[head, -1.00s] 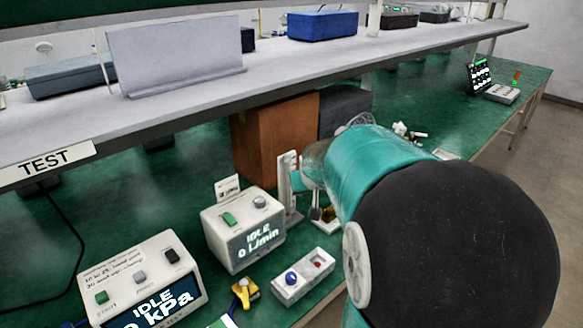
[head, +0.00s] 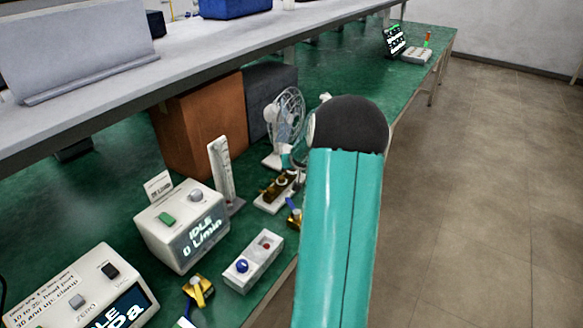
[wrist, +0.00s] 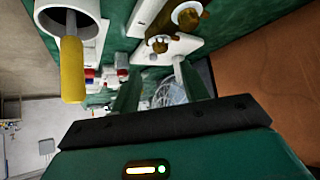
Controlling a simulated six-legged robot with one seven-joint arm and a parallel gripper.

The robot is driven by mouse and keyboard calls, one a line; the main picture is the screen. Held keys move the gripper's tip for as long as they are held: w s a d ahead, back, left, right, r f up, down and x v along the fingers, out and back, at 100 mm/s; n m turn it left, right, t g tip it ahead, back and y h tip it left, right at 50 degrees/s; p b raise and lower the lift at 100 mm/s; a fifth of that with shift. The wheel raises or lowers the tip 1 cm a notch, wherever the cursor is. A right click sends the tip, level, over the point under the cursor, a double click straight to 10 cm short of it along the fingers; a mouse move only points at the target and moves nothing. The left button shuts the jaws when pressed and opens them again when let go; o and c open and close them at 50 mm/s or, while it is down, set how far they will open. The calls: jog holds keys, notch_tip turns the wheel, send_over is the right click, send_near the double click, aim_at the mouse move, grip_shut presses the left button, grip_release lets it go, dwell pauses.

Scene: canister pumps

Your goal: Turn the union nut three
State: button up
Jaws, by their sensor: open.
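A brass fitting (head: 279,186) sits on a white base on the green bench, beyond the white two-button box. In the wrist view, brass parts (wrist: 187,15) with round white centres stand on a white plate at the top; I cannot tell which of them is the union nut. My gripper (wrist: 160,78) is open, its two green fingers apart with nothing held between them. The brass parts lie above and beyond the fingers in that view, apart from them. In the head view my arm hides most of the gripper.
A white gauge stand (head: 221,170), a wire-cage fan (head: 289,112) and a flow meter box (head: 184,226) reading "IDLE" stand near the fitting. The two-button box (head: 253,262) is in front. A yellow-handled thing (wrist: 72,70) is close at the wrist view's left. A shelf (head: 190,65) overhangs the bench.

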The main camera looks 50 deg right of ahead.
aim_at(293, 174)
jog(key=x, duration=0.8)
jog(key=shift+w, duration=0.2)
grip_shut()
